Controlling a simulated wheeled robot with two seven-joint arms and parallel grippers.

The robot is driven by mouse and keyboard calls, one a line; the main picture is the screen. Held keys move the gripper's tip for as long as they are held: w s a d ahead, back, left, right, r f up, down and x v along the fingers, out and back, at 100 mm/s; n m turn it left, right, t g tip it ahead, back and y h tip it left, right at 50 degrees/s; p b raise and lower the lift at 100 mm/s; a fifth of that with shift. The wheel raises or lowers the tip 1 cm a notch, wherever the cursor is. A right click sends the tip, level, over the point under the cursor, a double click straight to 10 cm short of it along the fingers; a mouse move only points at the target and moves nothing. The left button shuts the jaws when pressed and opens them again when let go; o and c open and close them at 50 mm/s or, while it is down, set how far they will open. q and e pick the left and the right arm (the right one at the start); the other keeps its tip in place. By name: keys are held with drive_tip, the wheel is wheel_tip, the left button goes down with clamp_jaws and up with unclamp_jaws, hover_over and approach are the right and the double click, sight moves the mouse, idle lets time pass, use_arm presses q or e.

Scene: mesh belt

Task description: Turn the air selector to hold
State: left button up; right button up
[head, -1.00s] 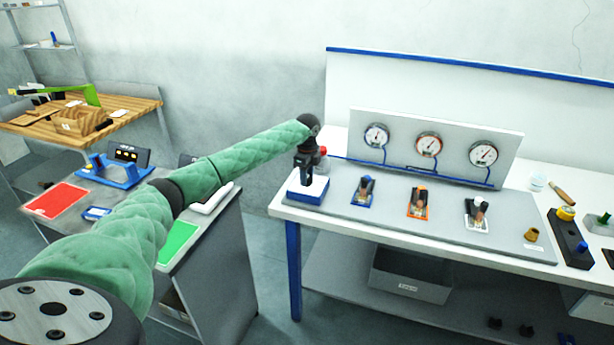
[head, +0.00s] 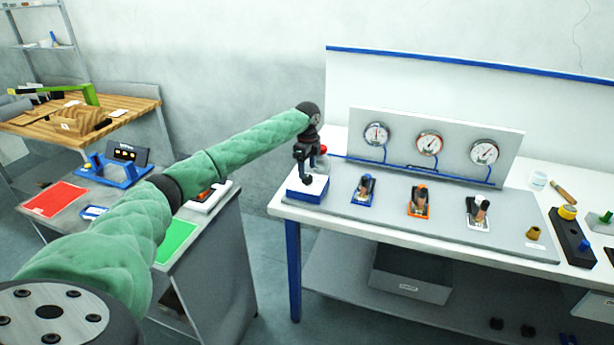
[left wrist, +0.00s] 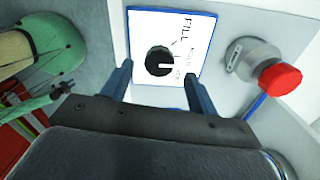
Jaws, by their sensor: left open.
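The air selector (head: 309,188) is a blue box with a white top at the left end of the white bench. In the left wrist view its white face (left wrist: 143,24) carries a round black knob (left wrist: 155,56) with a white pointer line directed to the right of the picture. FILL is legible at the face's upper right; the smaller lettering below it is too slanted and partly covered to read surely. My left gripper (head: 307,181) is over the box, and in the left wrist view its open fingers (left wrist: 160,82) straddle the knob's column, apart from it. My right gripper is out of view.
A red mushroom button (left wrist: 280,79) on a grey body stands right of the selector. A panel with three gauges (head: 429,143) stands behind three small valves, including a blue one (head: 364,190). A grey side table (head: 230,245) is at the left. A floor gap separates it from the bench.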

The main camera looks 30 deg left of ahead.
sight(307, 177)
use_arm(q)
wheel_tip(307, 177, up, 3)
drive_tip(key=shift+r+b, duration=0.15)
drive_tip(key=shift+b, duration=0.4)
drive_tip(key=shift+r, duration=0.65)
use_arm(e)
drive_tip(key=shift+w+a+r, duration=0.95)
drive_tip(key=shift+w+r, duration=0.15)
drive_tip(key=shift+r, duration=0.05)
use_arm(q)
drive_tip(key=shift+f, duration=0.1)
